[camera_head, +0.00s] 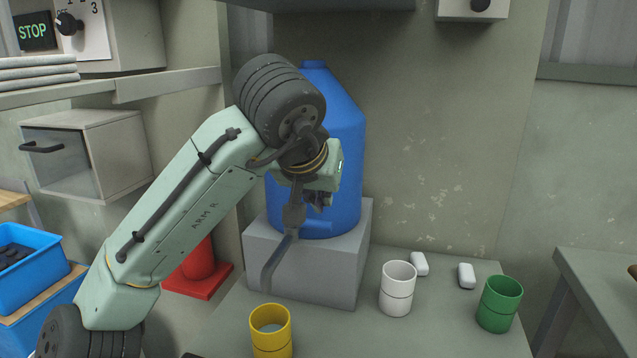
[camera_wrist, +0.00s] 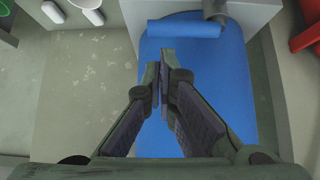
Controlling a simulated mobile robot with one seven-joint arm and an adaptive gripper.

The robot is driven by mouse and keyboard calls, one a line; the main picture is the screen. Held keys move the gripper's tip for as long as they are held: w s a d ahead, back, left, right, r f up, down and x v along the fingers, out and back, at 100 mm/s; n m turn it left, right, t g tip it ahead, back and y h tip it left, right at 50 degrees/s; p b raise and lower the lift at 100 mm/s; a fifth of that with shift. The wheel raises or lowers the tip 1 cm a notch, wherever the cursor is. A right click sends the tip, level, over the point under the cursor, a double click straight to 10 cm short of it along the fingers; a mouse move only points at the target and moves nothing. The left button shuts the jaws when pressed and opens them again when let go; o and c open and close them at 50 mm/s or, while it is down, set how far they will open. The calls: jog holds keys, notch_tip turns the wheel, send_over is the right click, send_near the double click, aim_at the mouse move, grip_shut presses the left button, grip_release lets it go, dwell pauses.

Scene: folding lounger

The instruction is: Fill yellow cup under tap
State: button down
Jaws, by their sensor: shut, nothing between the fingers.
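The yellow cup (camera_head: 271,343) stands upright on the table, in front of a grey block, at the bottom of the head view. A blue water jug (camera_head: 345,190) stands on the block. A grey pipe-like part (camera_head: 280,252), seemingly the tap, runs down in front of the block; its lower end is near and above the cup's rim, but I cannot tell whether they line up. My gripper (camera_head: 318,203) is in front of the jug, partly hidden by the wrist. In the wrist view my gripper (camera_wrist: 165,52) has its fingertips together, empty, over the blue jug (camera_wrist: 205,75).
A white cup (camera_head: 397,292) and a green cup (camera_head: 498,308) stand to the right. Two small white objects (camera_head: 419,264) (camera_head: 467,275) lie behind them. The grey block (camera_head: 315,270) fills the table's left back. A red cone (camera_head: 198,262) and blue bins (camera_head: 28,268) are at left.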

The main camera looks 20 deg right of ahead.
aim_at(326, 222)
jog(key=x, duration=0.4)
jog(key=shift+w+d+f, duration=0.15)
jog(key=shift+w+f, duration=0.05)
jog(key=shift+f, duration=0.05)
jog(key=shift+p, duration=0.3)
jog(key=shift+s+a+r+m+g+h+p, duration=0.1)
jog(key=shift+s+m+g+h+p, duration=0.15)
jog(key=shift+m, duration=0.2)
jog(key=shift+s+a+m+g+h+p, duration=0.1)
jog(key=shift+s+m+g+h+p, duration=0.15)
jog(key=shift+m+h+p, duration=0.15)
jog(key=shift+s+a+m+g+h, duration=0.2)
jog(key=shift+s+m+g+h, duration=0.1)
jog(key=shift+m, duration=0.45)
jog(key=shift+p, duration=0.3)
